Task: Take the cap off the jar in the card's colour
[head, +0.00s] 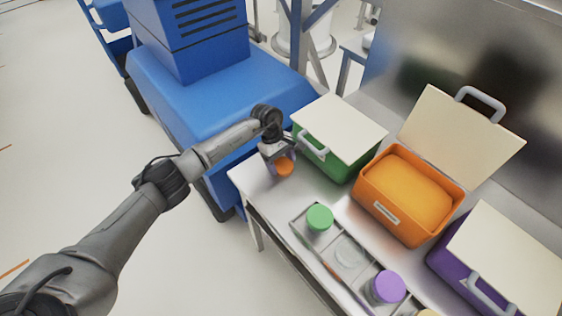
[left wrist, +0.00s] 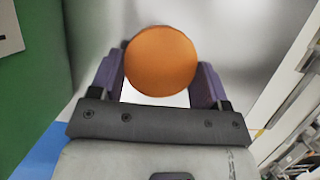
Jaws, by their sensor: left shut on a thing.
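My left gripper (head: 282,167) is shut on a round orange cap (head: 286,165), held at the far left end of the table beside the green bin. In the left wrist view the orange cap (left wrist: 160,61) sits between the two purple-grey fingers. Whether a jar hangs under it cannot be seen. In the grey tray (head: 301,232) stand a jar with a green cap (head: 320,216), a pale round spot that looks like an uncapped jar (head: 350,255), and a jar with a purple cap (head: 388,286). A yellowish cap (head: 428,313) is cut off at the bottom edge. I cannot make out a card.
A green bin (head: 325,160) with a cream lid stands nearest the gripper. An orange bin (head: 400,222) stands open with an orange load inside. A purple bin (head: 450,260) is at the right. A blue machine (head: 200,95) stands behind the table's left end.

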